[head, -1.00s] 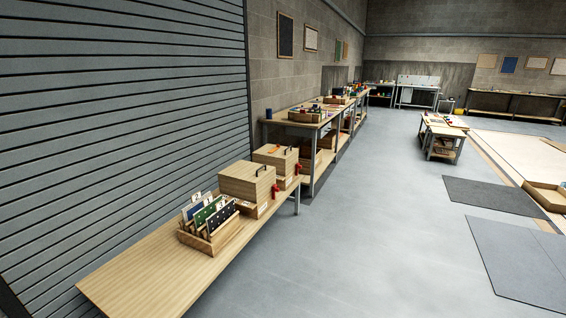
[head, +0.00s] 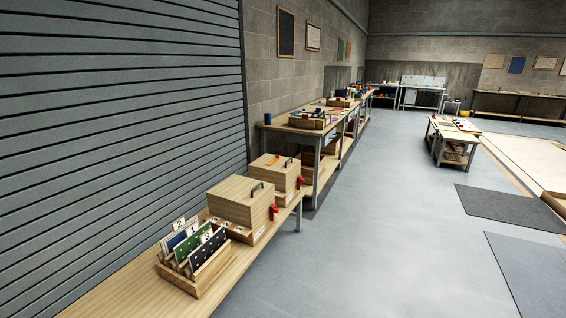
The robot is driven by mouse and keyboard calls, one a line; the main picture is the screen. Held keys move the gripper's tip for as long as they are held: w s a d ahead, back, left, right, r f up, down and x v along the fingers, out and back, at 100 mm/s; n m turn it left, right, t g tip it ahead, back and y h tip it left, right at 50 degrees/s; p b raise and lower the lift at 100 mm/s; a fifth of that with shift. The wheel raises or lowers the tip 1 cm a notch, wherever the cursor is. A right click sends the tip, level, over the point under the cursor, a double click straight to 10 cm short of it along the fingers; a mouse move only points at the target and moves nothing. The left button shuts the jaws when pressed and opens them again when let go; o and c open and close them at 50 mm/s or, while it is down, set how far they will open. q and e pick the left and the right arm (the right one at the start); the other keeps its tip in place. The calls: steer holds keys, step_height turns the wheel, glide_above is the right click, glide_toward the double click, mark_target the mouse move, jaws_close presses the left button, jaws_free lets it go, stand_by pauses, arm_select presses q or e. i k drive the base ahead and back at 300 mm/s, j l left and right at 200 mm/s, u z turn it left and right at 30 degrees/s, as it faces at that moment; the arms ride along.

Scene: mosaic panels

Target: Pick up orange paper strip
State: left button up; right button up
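A small orange strip-like piece (head: 272,160) lies on the lid of the farther wooden box (head: 282,176) on the near bench. It is too small to tell whether it is paper. Neither of my grippers shows in the head view.
The near bench (head: 110,292) runs along the grey shutter wall. It holds a nearer wooden box (head: 238,207) with a black handle and red latch, and a wooden rack (head: 205,275) of numbered panels. A longer workbench (head: 290,126) stands beyond. The grey floor (head: 375,220) to the right is clear.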

mark_target(277, 157)
steer(key=i, duration=0.85)
steer(key=i+l+u, duration=0.15)
steer(key=i, duration=0.7)
